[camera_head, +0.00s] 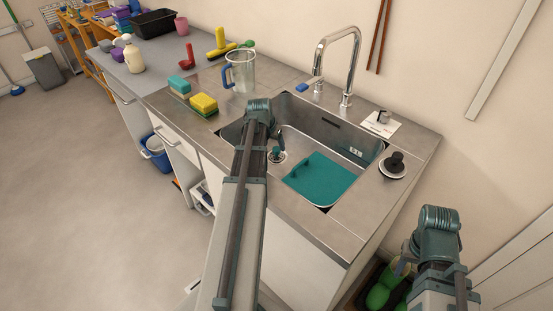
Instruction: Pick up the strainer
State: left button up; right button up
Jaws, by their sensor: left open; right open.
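A small round metal strainer (278,157) sits low in the steel sink, left of the teal cloth, with a dark part at its middle. My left gripper (275,137) reaches over the sink's left part, pointing down just above the strainer. It is open, and its fingertips are small and partly hidden by my arm. I cannot tell whether they touch the strainer. My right gripper (402,267) is open and empty, low at the right, outside the counter.
A black plug on a round base (394,164) stands on the right rim. A clear jug (241,72) and yellow sponge (204,104) stand left. Green bottles (379,295) are below right.

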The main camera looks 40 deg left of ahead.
aim_at(276, 148)
pick_arm(q)
jog(key=b+x, duration=0.4)
jog(key=x, duration=0.1)
jog(key=shift+w+b, duration=0.3)
jog(key=shift+b, duration=0.1)
grip_shut()
